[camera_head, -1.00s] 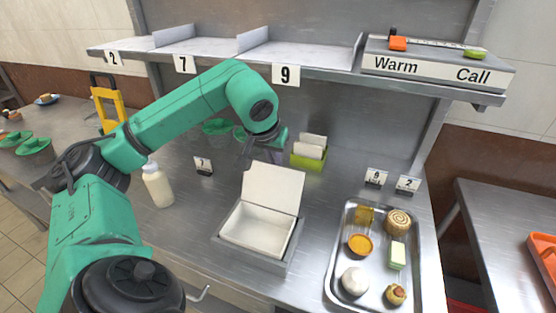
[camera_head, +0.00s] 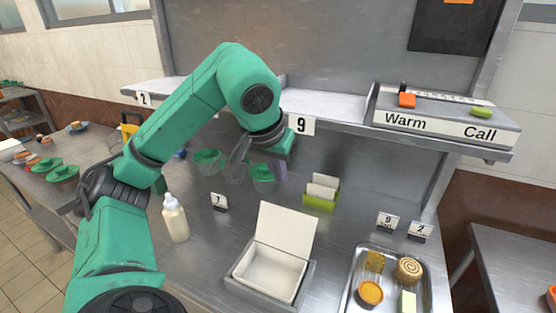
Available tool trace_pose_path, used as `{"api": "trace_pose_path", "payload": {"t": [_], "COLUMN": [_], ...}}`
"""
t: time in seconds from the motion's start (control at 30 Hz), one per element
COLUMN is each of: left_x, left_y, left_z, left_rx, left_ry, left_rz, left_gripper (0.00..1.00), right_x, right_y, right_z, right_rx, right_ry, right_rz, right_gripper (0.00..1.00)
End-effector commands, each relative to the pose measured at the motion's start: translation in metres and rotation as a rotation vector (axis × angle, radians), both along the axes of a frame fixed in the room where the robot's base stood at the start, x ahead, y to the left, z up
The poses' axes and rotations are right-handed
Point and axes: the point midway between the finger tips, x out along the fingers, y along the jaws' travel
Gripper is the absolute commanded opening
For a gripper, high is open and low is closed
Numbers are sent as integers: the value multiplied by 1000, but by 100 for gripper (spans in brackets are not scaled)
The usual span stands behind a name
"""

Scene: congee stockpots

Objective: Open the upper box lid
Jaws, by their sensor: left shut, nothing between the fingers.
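The white box (camera_head: 268,274) sits in a grey holder (camera_head: 300,290) on the steel counter, low in the middle of the head view. Its lid (camera_head: 287,229) stands up at the rear edge, leaning back a little, and the empty white inside shows. My left gripper (camera_head: 262,158) is above and behind the lid, apart from it, under the shelf edge. It is shut with nothing held; my wrist hides part of it. My right gripper is out of view.
A shelf (camera_head: 335,104) with number tags and a "Warm / Call" panel (camera_head: 440,123) crosses above. A cream bottle (camera_head: 175,220) stands left of the box. A food tray (camera_head: 350,290) is at right. Green bowls (camera_head: 207,162) and a green card holder (camera_head: 320,197) stand behind.

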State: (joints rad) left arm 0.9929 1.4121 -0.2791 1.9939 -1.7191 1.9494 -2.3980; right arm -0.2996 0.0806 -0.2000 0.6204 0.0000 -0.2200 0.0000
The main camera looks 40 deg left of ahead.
Motion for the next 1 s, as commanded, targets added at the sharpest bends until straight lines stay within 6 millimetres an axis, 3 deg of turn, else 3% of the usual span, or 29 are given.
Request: {"api": "trace_pose_path", "payload": {"t": [0.1, 0.43, 0.7, 1.0], "left_x": [-7, -8, -8, -8], "left_y": [-3, -3, -3, -3], "left_z": [16, 20, 77, 113], "left_rx": [-1, 0, 0, 0], "left_ry": [0, 1, 1, 1], "left_rz": [-3, 0, 0, 0], "left_gripper": [0, 0, 0, 0], "right_x": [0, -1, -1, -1], "right_y": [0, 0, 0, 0], "right_z": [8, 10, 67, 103], "right_rx": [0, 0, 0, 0], "right_ry": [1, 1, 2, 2], "right_rz": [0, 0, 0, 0], "right_gripper": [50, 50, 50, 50]}}
